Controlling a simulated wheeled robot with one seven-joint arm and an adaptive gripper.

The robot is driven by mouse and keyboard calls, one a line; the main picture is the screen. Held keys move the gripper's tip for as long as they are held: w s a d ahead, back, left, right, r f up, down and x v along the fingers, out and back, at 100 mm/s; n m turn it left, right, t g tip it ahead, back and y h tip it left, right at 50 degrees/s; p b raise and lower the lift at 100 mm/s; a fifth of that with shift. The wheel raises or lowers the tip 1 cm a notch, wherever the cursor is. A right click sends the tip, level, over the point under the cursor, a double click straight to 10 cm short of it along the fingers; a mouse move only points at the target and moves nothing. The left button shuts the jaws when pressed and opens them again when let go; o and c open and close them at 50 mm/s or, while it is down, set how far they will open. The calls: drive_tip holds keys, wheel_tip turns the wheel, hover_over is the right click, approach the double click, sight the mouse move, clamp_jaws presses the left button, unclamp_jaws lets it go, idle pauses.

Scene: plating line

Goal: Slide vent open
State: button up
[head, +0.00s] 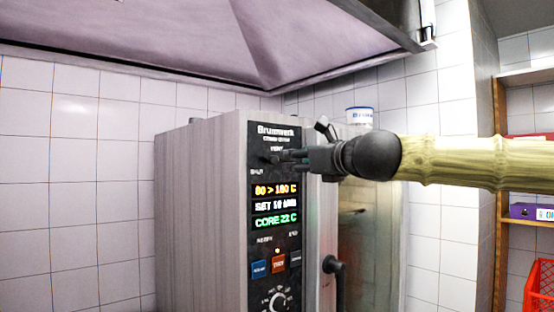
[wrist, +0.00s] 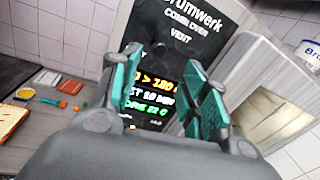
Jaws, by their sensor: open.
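The combi oven's black control panel (head: 262,137) faces me, with a VENT label near its top and a SHUT label lower left; the panel also shows in the wrist view (wrist: 185,45). My gripper (head: 285,157) is at the panel just below the VENT label, reaching in from the right.
Lit displays (head: 275,204), buttons (head: 278,263) and a dial (head: 279,300) lie below my gripper. The oven door handle (head: 336,278) sticks out to the right. A white tub (head: 360,116) stands on the oven. A hood (head: 200,40) hangs above. Shelves (head: 530,140) stand far right.

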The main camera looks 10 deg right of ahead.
sight(275, 160)
drive_tip(key=shift+p+x, duration=1.95)
drive_tip(key=shift+x, duration=3.5)
